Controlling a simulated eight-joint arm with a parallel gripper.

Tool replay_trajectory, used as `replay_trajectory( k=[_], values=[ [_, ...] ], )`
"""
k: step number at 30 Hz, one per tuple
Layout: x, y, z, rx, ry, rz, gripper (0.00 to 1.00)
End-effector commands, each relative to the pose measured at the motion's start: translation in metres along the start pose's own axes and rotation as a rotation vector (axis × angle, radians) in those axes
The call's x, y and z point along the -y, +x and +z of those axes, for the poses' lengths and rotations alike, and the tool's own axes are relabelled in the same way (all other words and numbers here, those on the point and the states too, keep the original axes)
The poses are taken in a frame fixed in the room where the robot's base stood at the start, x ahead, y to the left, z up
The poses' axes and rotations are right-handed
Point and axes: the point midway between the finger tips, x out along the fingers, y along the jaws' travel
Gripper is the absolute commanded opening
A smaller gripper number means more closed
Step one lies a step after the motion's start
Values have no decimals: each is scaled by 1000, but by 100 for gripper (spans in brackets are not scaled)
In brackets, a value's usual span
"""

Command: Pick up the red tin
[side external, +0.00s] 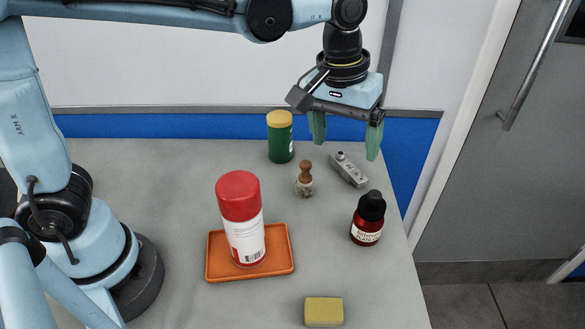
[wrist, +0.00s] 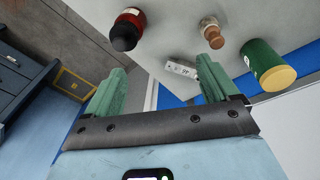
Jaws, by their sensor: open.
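A tall tin (side external: 240,219) with a red top and a white label stands upright on an orange tray (side external: 278,269) in the side external view. It does not show in the wrist view. My gripper (side external: 346,148) is open and empty, with its green fingers apart, above the back right of the bench. It is higher than the tin and well to its right and behind it. In the wrist view my gripper (wrist: 161,68) also has nothing between its fingers.
A yellow sponge (side external: 324,311) lies at the front. The bench left of the tray is bare.

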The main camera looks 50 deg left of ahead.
Motion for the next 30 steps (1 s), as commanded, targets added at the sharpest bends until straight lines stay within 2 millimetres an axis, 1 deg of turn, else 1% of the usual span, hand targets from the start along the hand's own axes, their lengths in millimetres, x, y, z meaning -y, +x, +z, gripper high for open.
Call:
replay_trajectory(
  k=[1, 3, 6, 9, 14, 21, 24, 30],
  values=[
    [-16, 5, -1, 26, -9, -15, 88],
    [-31, 10, 1, 58, -30, -38, 88],
    [-47, 17, 3, 88, -52, -64, 88],
    [-56, 21, 5, 106, -67, -81, 88],
    [-59, 32, 7, 114, -74, -89, 88],
    [-56, 69, 11, 113, -73, -88, 88],
    [-55, 82, 12, 113, -73, -88, 88],
    [-54, 93, 14, 112, -73, -88, 88]
  ],
)
